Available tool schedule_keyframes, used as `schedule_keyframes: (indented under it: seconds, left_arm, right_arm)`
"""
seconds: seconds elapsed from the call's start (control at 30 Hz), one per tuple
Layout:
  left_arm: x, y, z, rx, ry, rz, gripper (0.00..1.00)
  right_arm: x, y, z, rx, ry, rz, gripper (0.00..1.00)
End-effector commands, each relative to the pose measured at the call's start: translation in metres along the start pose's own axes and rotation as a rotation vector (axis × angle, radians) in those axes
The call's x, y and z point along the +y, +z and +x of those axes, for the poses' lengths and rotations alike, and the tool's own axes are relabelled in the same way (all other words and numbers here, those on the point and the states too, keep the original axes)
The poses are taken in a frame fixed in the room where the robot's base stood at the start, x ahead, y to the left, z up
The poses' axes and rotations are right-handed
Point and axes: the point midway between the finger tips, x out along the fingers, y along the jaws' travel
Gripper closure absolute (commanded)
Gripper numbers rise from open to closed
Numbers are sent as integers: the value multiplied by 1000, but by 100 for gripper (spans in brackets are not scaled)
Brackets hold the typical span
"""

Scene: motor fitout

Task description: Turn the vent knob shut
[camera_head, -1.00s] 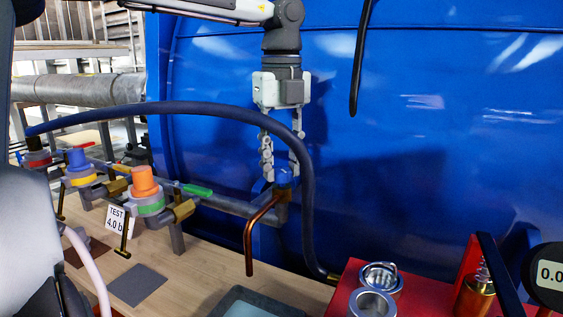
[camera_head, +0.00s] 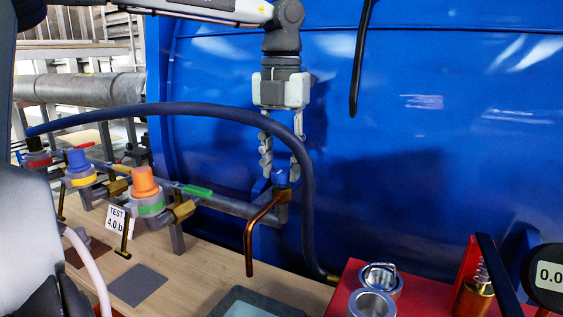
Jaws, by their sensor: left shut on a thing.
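The vent knob (camera_head: 281,177) is a small blue knob on top of a fitting at the right end of the grey pipe, with a bent copper outlet tube (camera_head: 250,240) below it. My left gripper (camera_head: 281,167) comes down from above in the head view, pointing straight down, and its fingers are shut on the blue knob. The fingers hide part of the knob. The dark hose passes in front of the right finger. My right gripper is not in view.
A dark hose (camera_head: 200,109) arches across the pipe (camera_head: 228,205). Valves with orange (camera_head: 144,181) and blue (camera_head: 78,160) caps stand to the left. A grey tray (camera_head: 240,298) and red stand (camera_head: 335,300) are in front. The blue tank wall (camera_head: 450,150) is behind.

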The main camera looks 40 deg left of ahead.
Motion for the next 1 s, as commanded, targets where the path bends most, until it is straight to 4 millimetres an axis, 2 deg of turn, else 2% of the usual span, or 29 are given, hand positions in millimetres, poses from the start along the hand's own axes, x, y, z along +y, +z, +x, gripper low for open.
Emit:
schedule_keyframes:
  seconds: [0.3,0.77,0.8,0.93,1.0]
  left_arm:
    - [0,0,-1,-2,0,91,97]
    - [0,0,-1,-2,0,102,97]
    - [0,0,-1,-2,0,102,65]
    - [0,0,-1,-2,0,101,49]
    - [0,0,0,-1,0,101,47]
  right_arm:
    - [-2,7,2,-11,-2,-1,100]
    - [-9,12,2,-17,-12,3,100]
    - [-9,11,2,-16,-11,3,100]
    - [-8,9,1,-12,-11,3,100]
    - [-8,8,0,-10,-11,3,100]
